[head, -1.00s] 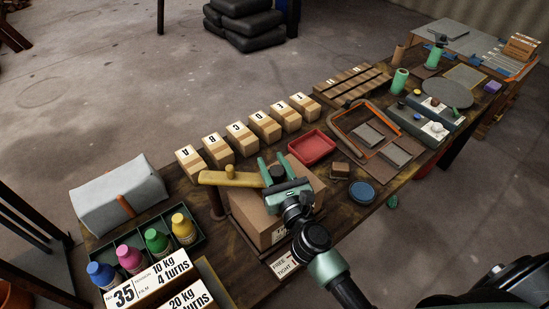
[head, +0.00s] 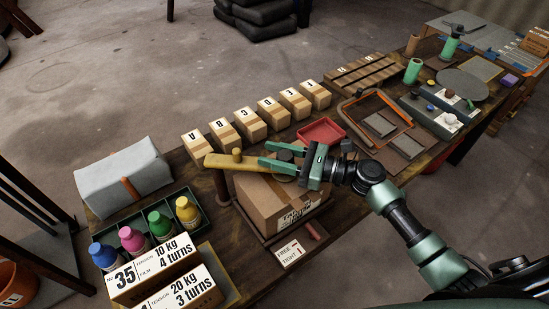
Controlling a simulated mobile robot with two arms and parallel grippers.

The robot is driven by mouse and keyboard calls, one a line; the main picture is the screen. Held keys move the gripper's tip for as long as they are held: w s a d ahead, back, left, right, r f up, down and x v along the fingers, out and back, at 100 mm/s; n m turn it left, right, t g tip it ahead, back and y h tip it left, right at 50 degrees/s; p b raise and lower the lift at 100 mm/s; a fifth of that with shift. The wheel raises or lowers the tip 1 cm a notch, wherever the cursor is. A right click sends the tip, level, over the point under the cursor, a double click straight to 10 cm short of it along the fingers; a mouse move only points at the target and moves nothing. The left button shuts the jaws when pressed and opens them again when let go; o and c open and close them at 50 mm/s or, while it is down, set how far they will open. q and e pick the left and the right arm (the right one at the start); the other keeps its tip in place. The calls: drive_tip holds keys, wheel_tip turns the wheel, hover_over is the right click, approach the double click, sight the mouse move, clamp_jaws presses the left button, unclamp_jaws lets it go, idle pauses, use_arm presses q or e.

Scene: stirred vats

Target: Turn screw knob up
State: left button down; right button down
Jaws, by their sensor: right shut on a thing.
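The dark round screw knob (head: 284,154) is above a cardboard box (head: 270,200), near the right end of a yellow bar (head: 228,162). My right gripper (head: 270,155) has one finger on either side of the knob and is shut on it. Its fingers point left in the picture, and its arm comes in from the right. The gripper covers part of the knob and the bar's end. My left gripper is not in view.
A FREE/TIGHT label (head: 290,253) lies in front of the box. Sign cards (head: 155,272) and bottles in a tray (head: 203,222) stand to the left. Lettered boxes (head: 247,125) line the back. A red tray (head: 321,131) is to the right.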

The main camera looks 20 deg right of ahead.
drive_tip(key=n+g+b, duration=0.1)
drive_tip(key=n+g+y+b, duration=0.1)
drive_tip(key=g, duration=0.1)
drive_tip(key=n+g+y, duration=0.1)
drive_tip(key=g, duration=0.1)
drive_tip(key=shift+s+a+f+n+b, duration=0.1)
drive_tip(key=shift+s+a+n+b, duration=0.05)
drive_tip(key=shift+s+n+b, duration=0.2)
drive_tip(key=shift+s+n+g+y+b, duration=0.2)
drive_tip(key=shift+n+g+y+b, duration=0.25)
drive_tip(key=shift+g, duration=0.35)
drive_tip(key=shift+a, duration=0.1)
drive_tip(key=c, duration=0.9)
unclamp_jaws()
drive_tip(key=shift+s, duration=0.1)
drive_tip(key=d, duration=0.2)
drive_tip(key=d+b, duration=0.1)
drive_tip(key=d, duration=0.1)
drive_tip(key=s+d, duration=0.1)
drive_tip(key=d, duration=0.1)
drive_tip(key=shift+d+b, duration=0.3)
drive_tip(key=shift+s+d, duration=0.1)
drive_tip(key=shift+d, duration=0.45)
